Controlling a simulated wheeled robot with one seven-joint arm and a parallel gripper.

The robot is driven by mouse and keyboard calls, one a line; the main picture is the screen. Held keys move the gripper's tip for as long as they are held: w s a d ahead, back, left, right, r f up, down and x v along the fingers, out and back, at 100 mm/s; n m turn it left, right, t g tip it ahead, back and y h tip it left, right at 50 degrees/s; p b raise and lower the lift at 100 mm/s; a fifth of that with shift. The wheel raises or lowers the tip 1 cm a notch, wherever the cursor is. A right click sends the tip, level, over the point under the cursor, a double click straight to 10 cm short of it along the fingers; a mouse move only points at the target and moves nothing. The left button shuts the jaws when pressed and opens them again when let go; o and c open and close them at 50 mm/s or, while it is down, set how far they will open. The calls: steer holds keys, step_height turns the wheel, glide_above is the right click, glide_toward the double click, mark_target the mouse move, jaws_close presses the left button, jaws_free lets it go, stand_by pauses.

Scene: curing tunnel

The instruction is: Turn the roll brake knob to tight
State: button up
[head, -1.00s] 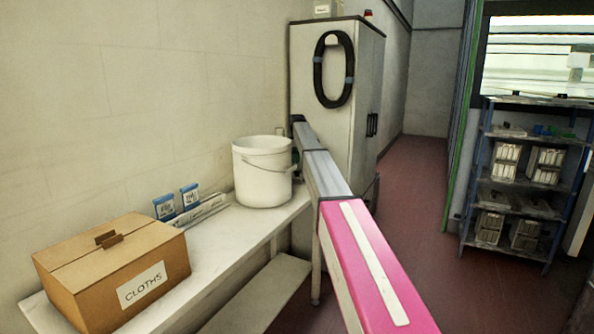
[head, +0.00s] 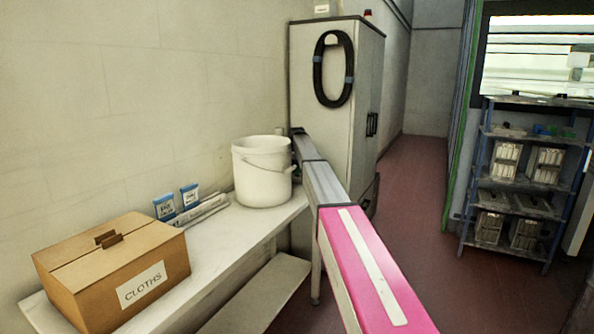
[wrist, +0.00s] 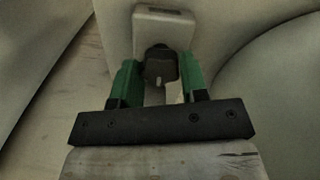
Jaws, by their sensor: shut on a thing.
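The roll brake knob (wrist: 160,64) is small and dark and sits on the front of a pale housing (wrist: 166,22) in the wrist view. A slot-like dark mark shows on top of the housing. My gripper (wrist: 160,82) has green fingers, one on each side of the knob, and is shut on it. No readable tight mark shows, so I cannot tell the knob's setting. In the head view my arm reaches away past the white bucket (head: 262,178), and the knob and fingers are hidden there.
The bucket stands on a pale bench (head: 215,245) with a cardboard box (head: 90,255) labelled CLOTHS and small blue-and-white packs (head: 165,207). A grey cabinet (head: 305,65) with a black coil stands behind. A shelf rack (head: 520,195) is at right. Red floor (head: 425,190) between is clear.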

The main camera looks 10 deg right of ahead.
steer(key=shift+m, duration=0.3)
steer(key=m, duration=0.3)
steer(key=shift+m, duration=0.3)
steer(key=m, duration=0.4)
steer(key=shift+m, duration=0.3)
steer(key=m, duration=0.4)
steer(key=shift+m, duration=2.5)
steer(key=o, duration=0.9)
